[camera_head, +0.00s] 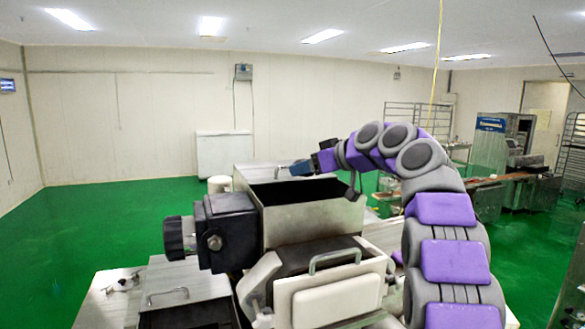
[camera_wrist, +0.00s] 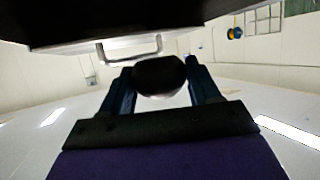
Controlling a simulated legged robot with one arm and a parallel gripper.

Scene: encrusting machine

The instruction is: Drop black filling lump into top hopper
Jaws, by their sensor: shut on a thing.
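A black, rounded filling lump (camera_wrist: 160,75) sits between the two blue fingers of my gripper (camera_wrist: 160,82) in the wrist view. My gripper is shut on it. In the head view my gripper (camera_head: 300,168) points left and appears over or just behind the far rim of the top hopper. The lump cannot be made out clearly there. The hopper (camera_head: 312,224) is a square metal box with a dark open top, in the middle of the head view. Its inside bottom is hidden. I cannot tell the exact height of the lump over the rim.
A black motor housing with a knob (camera_head: 215,232) sticks out left of the hopper. A white panel with a handle (camera_head: 335,285) is in front. A dark surface with a metal handle (camera_wrist: 130,52) is close in the wrist view. Green floor (camera_head: 110,225) is clear to the left.

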